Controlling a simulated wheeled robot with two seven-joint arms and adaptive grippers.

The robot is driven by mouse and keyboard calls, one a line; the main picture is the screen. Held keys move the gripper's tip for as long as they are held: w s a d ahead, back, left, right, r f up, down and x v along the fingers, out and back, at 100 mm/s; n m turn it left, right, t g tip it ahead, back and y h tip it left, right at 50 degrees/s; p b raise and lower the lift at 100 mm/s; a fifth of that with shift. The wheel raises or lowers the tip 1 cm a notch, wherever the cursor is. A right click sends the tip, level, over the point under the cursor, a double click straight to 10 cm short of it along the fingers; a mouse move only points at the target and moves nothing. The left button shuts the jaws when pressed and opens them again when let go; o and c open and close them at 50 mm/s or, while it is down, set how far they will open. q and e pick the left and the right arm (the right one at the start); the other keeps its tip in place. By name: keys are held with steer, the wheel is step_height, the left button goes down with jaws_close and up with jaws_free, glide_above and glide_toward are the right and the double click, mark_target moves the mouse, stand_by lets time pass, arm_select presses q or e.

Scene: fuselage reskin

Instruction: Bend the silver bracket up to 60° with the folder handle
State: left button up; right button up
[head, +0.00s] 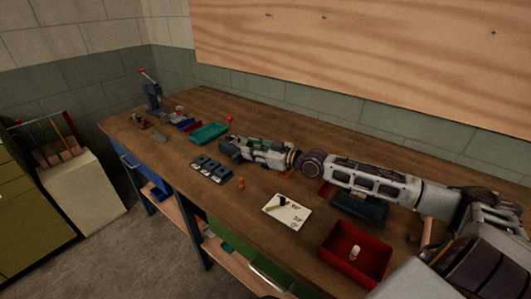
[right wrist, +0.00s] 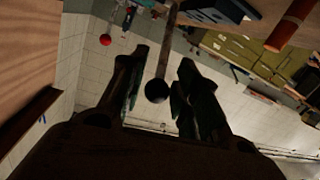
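My right gripper (head: 228,149) reaches left over the middle of the workbench. In the right wrist view its two fingers (right wrist: 158,92) are apart. A dark ball knob (right wrist: 157,90) on a thin rod shows between them, with visible gaps; it looks like the folder handle. I cannot tell whether the fingers are around it or short of it. A row of dark blocks with pale metal parts (head: 210,168) stands just in front of the gripper in the head view. I cannot make out the silver bracket or its bend angle. My left gripper is not in view.
A red ball knob (head: 229,118) stands behind the gripper. A teal tray (head: 208,132) lies behind it. An orange cylinder (head: 241,184), a white marked card (head: 287,213) and a red bin (head: 355,253) are near the front edge. A press (head: 152,97) stands at the far left.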

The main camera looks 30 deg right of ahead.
steer(key=v, duration=0.3)
steer(key=shift+f, duration=0.15)
stand_by(0.5)
steer(key=shift+s+d, duration=0.45)
steer(key=shift+s+d+r, duration=0.15)
steer(key=shift+s+r, duration=0.05)
steer(key=shift+s, duration=0.35)
stand_by(1.1)
steer(key=shift+r, duration=0.1)
